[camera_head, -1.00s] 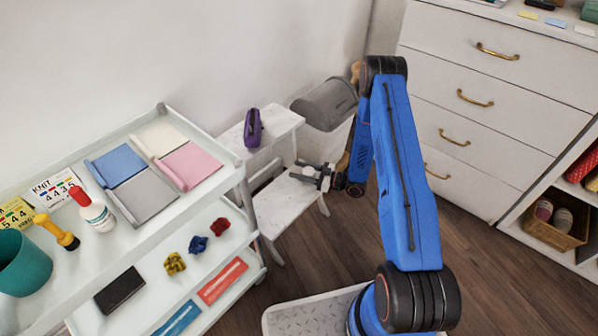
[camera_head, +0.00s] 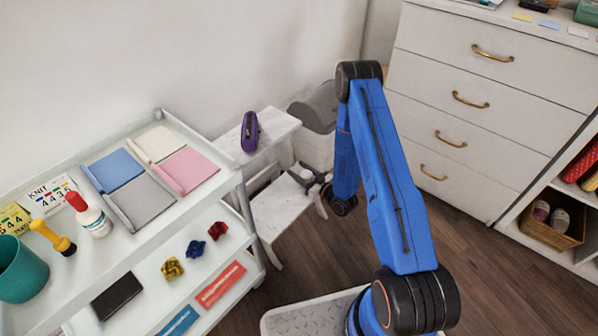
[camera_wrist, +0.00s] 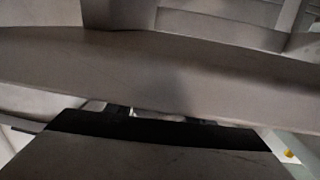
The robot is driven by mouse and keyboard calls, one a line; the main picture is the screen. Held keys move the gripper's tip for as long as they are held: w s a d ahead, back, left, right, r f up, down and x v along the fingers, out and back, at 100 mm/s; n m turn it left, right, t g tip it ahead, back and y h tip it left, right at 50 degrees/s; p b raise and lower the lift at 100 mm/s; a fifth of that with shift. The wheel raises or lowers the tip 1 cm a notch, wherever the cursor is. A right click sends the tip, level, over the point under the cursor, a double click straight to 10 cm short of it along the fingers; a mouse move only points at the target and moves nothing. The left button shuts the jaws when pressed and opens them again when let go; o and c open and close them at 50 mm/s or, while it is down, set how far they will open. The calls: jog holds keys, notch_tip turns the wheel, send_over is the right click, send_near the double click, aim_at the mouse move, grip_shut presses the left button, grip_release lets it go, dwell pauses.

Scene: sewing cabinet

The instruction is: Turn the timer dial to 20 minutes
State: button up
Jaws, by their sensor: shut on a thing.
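I cannot make out a timer dial or its scale in either view. A small purple object with a dark face (camera_head: 250,131) stands on the top step of the white step stool (camera_head: 281,126); I cannot tell whether it is the timer. My gripper (camera_head: 306,178) shows as dark fingers over the stool's lower step, below and right of the purple object and apart from it. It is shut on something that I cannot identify. In the wrist view, a large grey-brown surface (camera_wrist: 160,80) fills most of the picture and hides what is held.
A grey rounded container (camera_head: 318,104) is behind my arm, partly hidden. A white shelf cart (camera_head: 232,176) with folded cloths and craft items stands left. A white drawer chest (camera_head: 475,125) stands right. The wooden floor (camera_head: 500,280) is open.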

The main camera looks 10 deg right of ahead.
dwell(0.8)
jog(key=o, duration=1.1)
jog(key=v, duration=1.7)
jog(key=shift+s, duration=0.25)
